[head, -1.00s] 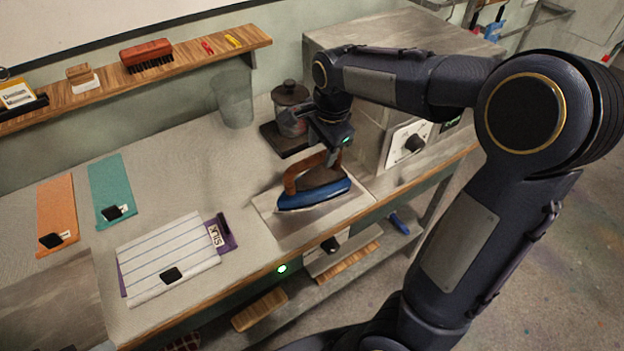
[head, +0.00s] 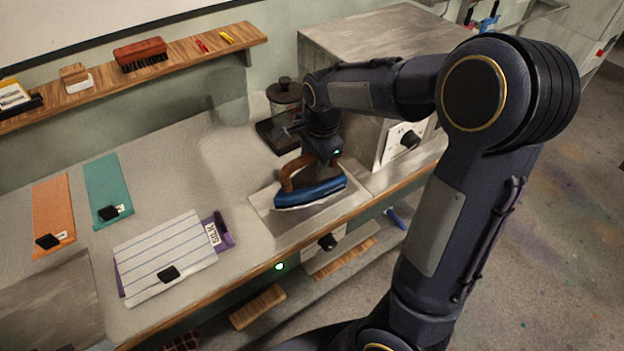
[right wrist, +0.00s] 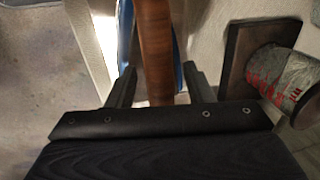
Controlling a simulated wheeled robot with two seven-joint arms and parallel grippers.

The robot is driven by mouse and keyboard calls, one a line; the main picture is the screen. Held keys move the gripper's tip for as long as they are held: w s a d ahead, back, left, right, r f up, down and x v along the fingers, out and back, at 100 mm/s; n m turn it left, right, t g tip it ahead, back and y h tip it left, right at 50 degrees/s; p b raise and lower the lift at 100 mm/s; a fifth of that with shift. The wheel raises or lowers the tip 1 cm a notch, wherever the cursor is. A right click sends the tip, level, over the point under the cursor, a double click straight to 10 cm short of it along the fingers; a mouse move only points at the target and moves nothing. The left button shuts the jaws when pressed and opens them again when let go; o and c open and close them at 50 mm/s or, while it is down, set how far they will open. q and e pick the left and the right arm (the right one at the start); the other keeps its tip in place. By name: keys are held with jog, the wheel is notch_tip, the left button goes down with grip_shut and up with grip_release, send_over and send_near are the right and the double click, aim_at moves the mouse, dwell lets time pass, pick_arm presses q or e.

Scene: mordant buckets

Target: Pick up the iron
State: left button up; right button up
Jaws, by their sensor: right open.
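The iron (head: 312,193) has a blue body and a brown handle, and rests on a pale plate (head: 262,205) near the table's front edge. My right gripper (head: 323,163) points down over the iron's handle. In the right wrist view the brown handle (right wrist: 155,45) passes between the two open fingers of this gripper (right wrist: 160,88), with gaps visible on both sides. A strip of the blue body shows behind the handle. In the head view the gripper hides part of the handle. My left gripper is not in view.
A grey box with a dial (head: 365,50) stands to the right. Folded cloths (head: 165,255) lie left.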

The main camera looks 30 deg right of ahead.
dwell(0.3)
jog(key=shift+f, duration=0.1)
grip_shut()
dwell(1.1)
